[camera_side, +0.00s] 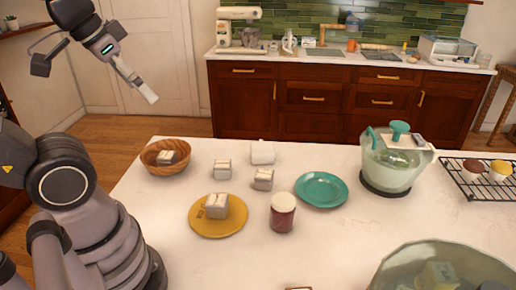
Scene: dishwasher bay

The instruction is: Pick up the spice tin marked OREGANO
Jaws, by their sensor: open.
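Several small grey-white tins are on the white counter. One tin (222,168) and another tin (263,179) stand on the bare top. A third tin (216,206) sits on a yellow plate (203,228), and another tin (167,157) is inside a wooden bowl (154,169). Their lettering is too small to read, so I cannot tell which is marked OREGANO. My gripper (147,96) is at the upper left, high above and behind the counter, pointing down to the right. It is open, with nothing visible in it, and apart from all the tins.
A white mug (262,152) stands behind the tins. A dark red jar with a pale lid (282,212) and a teal plate (321,190) are to their right. A green-lidded container (392,164), a wire rack (478,180) and a large glass bowl (395,265) are farther right.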

